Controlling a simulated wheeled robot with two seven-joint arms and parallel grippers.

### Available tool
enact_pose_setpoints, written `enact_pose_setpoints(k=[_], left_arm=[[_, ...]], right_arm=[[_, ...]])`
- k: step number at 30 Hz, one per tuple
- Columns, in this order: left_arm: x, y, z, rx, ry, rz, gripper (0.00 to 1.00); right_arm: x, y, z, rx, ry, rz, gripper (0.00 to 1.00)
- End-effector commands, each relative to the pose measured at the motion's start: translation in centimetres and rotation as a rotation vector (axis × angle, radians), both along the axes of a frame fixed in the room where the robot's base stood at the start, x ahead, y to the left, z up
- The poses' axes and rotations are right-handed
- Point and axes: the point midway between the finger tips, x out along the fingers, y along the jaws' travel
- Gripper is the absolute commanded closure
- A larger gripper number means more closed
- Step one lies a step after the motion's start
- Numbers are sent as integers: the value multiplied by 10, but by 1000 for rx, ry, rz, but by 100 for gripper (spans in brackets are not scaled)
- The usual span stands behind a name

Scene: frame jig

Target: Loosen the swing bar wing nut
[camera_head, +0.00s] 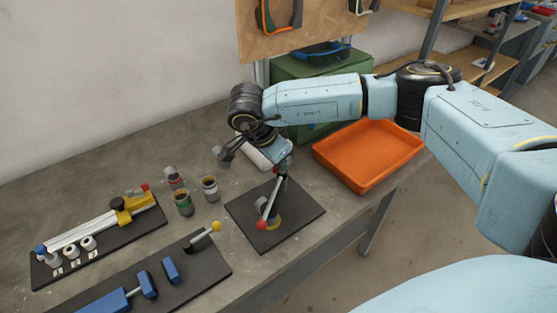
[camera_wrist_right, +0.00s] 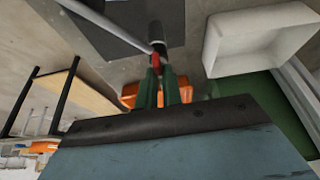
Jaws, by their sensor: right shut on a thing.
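The swing-bar fixture stands on a square black base plate (camera_head: 308,212) in the middle of the bench. My right gripper (camera_head: 283,172) reaches down onto the upper end of this fixture. In the wrist view, the green fingers of the right gripper (camera_wrist_right: 160,75) are closed around a small red part (camera_wrist_right: 156,58), which appears to be the wing nut. It sits by a dark cylinder and the pale bar (camera_wrist_right: 105,22). The fingers hide most of it. My left gripper is not in view.
An orange tray (camera_head: 368,155) lies right of the fixture, near the bench edge. Several small cans (camera_head: 183,203) stand to its left. A clamp fixture with a yellow block (camera_head: 130,208) and a blue vise (camera_head: 146,284) are at left. A green box (camera_head: 300,68) stands behind.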

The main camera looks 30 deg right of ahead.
Motion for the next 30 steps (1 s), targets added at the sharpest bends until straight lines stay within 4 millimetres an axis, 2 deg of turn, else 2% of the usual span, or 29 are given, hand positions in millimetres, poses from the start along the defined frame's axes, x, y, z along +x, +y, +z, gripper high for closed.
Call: enact_pose_setpoints(k=[8, 9, 14, 23, 26, 30], left_arm=[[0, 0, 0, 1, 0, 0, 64], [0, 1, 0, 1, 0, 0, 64], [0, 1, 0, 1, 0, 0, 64], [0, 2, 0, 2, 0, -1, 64], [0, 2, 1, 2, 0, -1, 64], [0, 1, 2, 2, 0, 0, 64]], right_arm=[[1, 0, 1, 0, -4, -1, 100], [1, 0, 1, 0, -4, -1, 91], [1, 0, 1, 0, -3, -1, 71], [0, 1, 1, 0, 0, -1, 71], [0, 4, 9, 1, -2, -1, 71], [0, 13, 31, 2, -5, 1, 71]])
